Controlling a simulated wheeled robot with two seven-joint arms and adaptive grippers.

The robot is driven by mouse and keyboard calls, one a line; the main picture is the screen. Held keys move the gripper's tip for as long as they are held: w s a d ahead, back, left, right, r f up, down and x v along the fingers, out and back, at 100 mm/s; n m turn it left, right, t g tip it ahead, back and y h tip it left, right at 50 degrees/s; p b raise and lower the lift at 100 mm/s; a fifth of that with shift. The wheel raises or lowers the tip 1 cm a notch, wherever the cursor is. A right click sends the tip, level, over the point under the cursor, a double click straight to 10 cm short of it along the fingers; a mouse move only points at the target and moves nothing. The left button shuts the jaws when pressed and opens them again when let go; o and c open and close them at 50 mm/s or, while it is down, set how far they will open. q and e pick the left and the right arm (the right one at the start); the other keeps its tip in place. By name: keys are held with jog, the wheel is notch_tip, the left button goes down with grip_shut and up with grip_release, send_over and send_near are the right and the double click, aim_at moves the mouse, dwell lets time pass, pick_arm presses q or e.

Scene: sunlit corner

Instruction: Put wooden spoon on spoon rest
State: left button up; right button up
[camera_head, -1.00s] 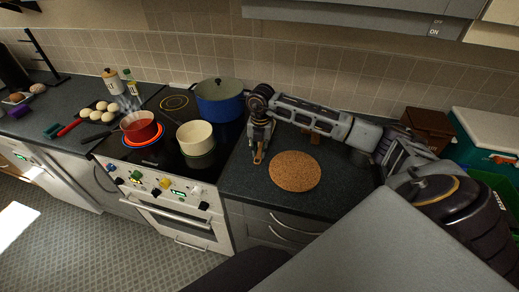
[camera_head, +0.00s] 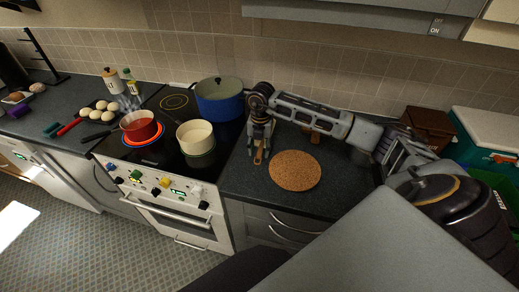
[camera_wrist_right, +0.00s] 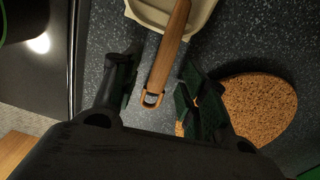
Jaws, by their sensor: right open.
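The dish is hidden there. My left gripper does not show.
A round cork mat (camera_head: 294,170) lies right of the gripper on the dark counter (camera_head: 235,185). A cream pot (camera_head: 195,137), a blue pot (camera_head: 219,102) and a red pan (camera_head: 138,128) stand on the stove to the left. A brown box (camera_head: 428,124) stands at the right.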

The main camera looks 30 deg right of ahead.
notch_tip(320, 180, up, 11)
jog(key=shift+r, duration=0.15)
dwell(0.4)
jog(key=shift+s+d, duration=0.1)
dwell(0.6)
